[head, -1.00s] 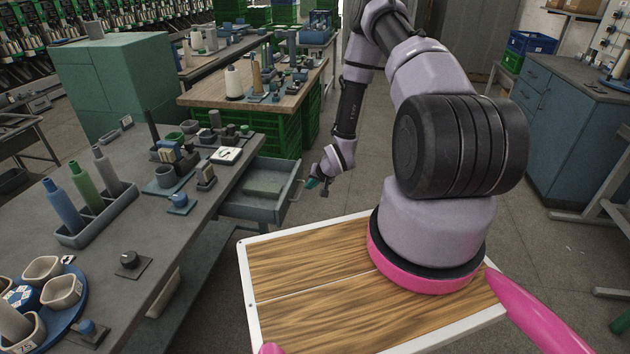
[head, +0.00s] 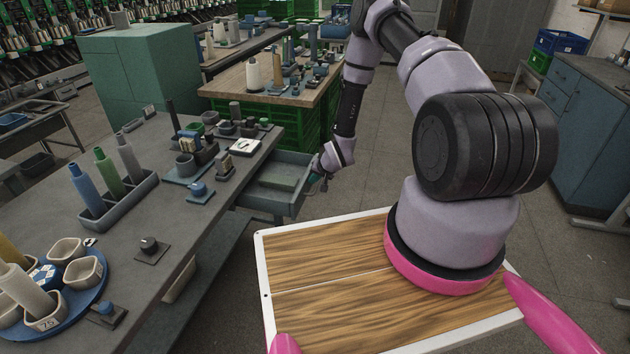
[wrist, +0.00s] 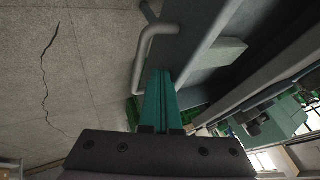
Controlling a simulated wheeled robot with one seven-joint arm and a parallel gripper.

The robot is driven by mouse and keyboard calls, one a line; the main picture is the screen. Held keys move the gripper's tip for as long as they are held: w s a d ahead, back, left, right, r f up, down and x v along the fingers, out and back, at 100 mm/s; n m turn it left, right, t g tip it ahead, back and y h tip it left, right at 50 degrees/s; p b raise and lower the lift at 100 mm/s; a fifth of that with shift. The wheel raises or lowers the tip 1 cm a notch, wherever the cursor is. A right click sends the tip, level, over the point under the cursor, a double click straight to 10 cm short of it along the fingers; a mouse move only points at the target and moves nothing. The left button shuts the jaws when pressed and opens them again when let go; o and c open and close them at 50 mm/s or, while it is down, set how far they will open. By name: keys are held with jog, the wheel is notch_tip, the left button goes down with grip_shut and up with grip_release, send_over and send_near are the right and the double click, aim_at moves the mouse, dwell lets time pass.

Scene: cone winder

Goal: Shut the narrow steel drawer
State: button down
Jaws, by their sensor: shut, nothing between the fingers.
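The narrow steel drawer (head: 264,201) sticks out open from under the grey bench top in the head view, with a greenish block (head: 280,177) lying inside. My gripper (head: 322,183) is at the drawer's front, at its right end, mostly hidden behind my wrist in the head view. In the wrist view, the teal fingers of my gripper (wrist: 160,85) are together and empty. Their tips are close to the drawer's bent bar handle (wrist: 147,45) and its front panel (wrist: 185,45). I cannot tell whether they touch.
The grey bench (head: 150,215) carries a rack of coloured cones, a blue round tray (head: 75,312) and several small fittings. A wooden-topped table (head: 235,82) on green crates stands behind. Open floor (head: 385,150) lies right of the drawer. A blue cabinet (head: 590,125) stands at far right.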

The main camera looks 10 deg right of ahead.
jog(key=w+a, duration=0.3)
jog(key=a, duration=0.2)
jog(key=w+a, duration=0.3)
jog(key=a, duration=0.2)
jog(key=w+a, duration=0.2)
jog(key=a, duration=0.3)
jog(key=shift+w+a, duration=0.15)
jog(key=shift+w, duration=0.25)
